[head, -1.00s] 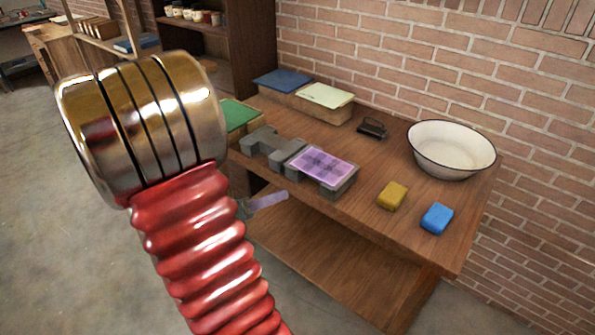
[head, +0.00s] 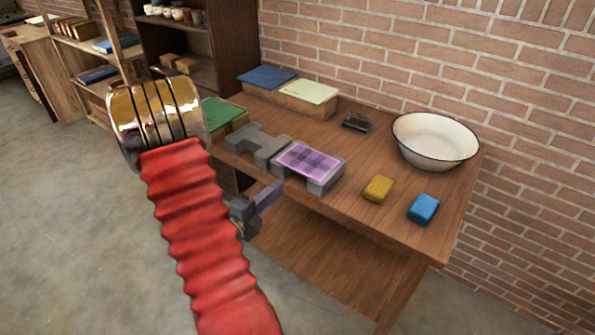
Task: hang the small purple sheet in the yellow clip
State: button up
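My gripper (head: 244,214) shows as a grey end partly hidden behind my red arm sleeve, in front of the table's near left edge. It appears shut on a thin purple sheet (head: 268,197), which juts out up and to the right and is seen nearly edge-on. The fingertips are too small to make out. A purple patterned plate (head: 308,158) lies flat on a grey block on the table, just beyond the held sheet. No yellow clip can be made out.
The wooden table (head: 400,232) holds a white basin (head: 436,140), a yellow block (head: 378,188), a blue block (head: 423,209) and a small dark object (head: 356,122). Blue, pale green and green-topped boxes stand at the back left. Open floor lies left; shelves stand behind it.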

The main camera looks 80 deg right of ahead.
aim_at(304, 165)
jog(key=shift+d, duration=0.15)
jog(key=shift+x, duration=4.9)
jog(key=shift+s, duration=0.1)
grip_shut()
jog(key=shift+r, duration=0.1)
jog(key=shift+r, duration=1.45)
jog(key=w+a+r, duration=0.2)
jog(key=a+r, duration=0.1)
jog(key=a, duration=0.3)
jog(key=shift+w+a, duration=0.3)
jog(key=shift+w, duration=0.1)
